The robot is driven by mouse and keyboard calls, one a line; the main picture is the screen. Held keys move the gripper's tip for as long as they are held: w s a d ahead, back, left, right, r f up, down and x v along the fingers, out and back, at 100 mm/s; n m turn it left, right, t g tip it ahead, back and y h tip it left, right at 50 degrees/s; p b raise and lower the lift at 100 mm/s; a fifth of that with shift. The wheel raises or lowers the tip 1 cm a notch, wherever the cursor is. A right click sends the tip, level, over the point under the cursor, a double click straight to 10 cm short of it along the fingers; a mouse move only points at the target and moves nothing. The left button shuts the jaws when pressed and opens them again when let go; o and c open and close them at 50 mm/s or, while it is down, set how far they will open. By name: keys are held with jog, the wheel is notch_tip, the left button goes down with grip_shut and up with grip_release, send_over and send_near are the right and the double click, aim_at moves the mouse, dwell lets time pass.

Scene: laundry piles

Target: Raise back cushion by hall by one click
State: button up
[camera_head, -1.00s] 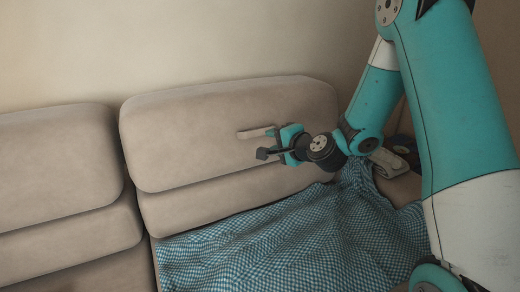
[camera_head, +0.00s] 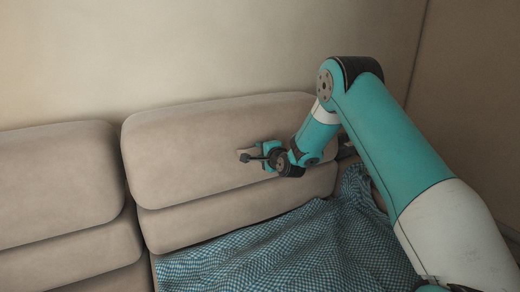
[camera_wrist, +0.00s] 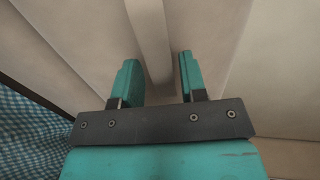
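The right-hand back cushion (camera_head: 195,155) is beige and stands against the wall, with a lower section beneath it. A pale bar-like handle (camera_head: 244,150) is on its front face, right of the middle. My gripper (camera_head: 259,157) is at this handle and hides part of it. In the wrist view, my gripper's two teal fingers (camera_wrist: 159,78) are apart, and a beige bar (camera_wrist: 150,40) runs into the gap between them. I cannot tell whether either finger touches the bar.
A left back cushion (camera_head: 60,175) stands beside it, across a narrow gap. A blue-and-white checked cloth (camera_head: 290,250) lies heaped on the seat below, and its edge shows in the wrist view (camera_wrist: 30,130). The wall (camera_head: 200,50) is close behind the cushions.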

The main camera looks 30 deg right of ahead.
jog(key=shift+w+f, duration=0.2)
jog(key=shift+w, duration=0.75)
grip_shut()
jog(key=shift+f, duration=0.1)
